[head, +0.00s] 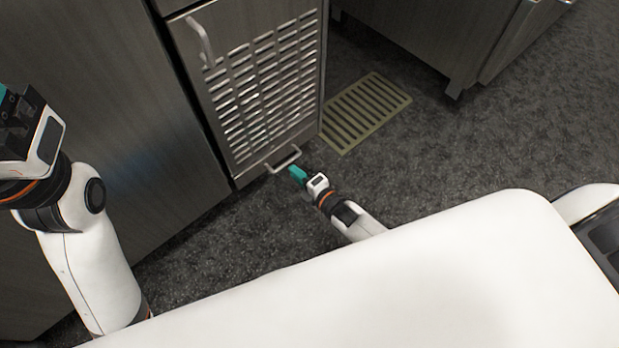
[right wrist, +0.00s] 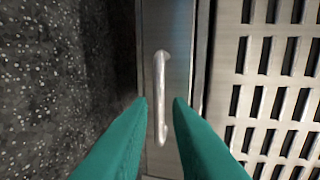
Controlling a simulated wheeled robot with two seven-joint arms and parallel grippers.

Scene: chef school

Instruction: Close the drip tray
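The drip tray (head: 252,172) is a narrow metal front at the bottom of a cabinet with a slotted door. It has a small bar handle (head: 283,159). In the right wrist view the tray front (right wrist: 178,110) runs upright in the picture, with the handle (right wrist: 160,95) between my fingers. My right gripper (head: 294,172) has teal fingers and is at the handle, low near the floor. In the right wrist view its fingers (right wrist: 160,105) are apart on either side of the handle's lower part; I cannot tell whether they touch it. My left gripper (head: 8,110) is at the left edge, partly cut off.
The slotted door (head: 262,85) with its upper handle (head: 201,40) is above the tray. A yellowish floor grate (head: 366,112) lies to the right. Plain cabinets stand at left (head: 110,110) and upper right (head: 430,35). The dark speckled floor (head: 470,140) is clear.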

